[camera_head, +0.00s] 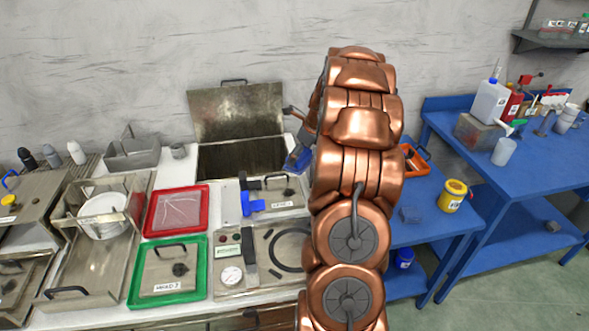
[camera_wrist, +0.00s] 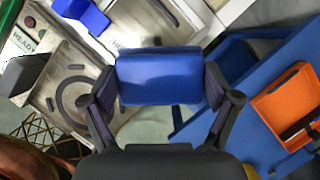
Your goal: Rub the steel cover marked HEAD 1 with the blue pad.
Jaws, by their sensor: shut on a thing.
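My gripper (camera_wrist: 163,84) is shut on the blue pad (camera_wrist: 158,70), one finger at each end of it. In the head view the blue pad (camera_head: 297,160) shows beside my copper arm, raised above the bench, with the gripper partly hidden by the arm. Below and left of it lies a steel cover (camera_head: 286,194) with a dark handle and a small white label, too small to read surely; the pad hides part of this area in the wrist view. Another steel cover (camera_head: 160,272), whose label seems to read HEAD 2, lies in a green tray (camera_head: 137,285).
A blue clamp-like piece (camera_head: 252,204) stands at the cover's left side. An open steel box (camera_head: 240,110) with a raised lid is behind. A red tray (camera_head: 151,213) lies left. A blue table (camera_head: 425,205) with an orange tray (camera_wrist: 285,105) is right.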

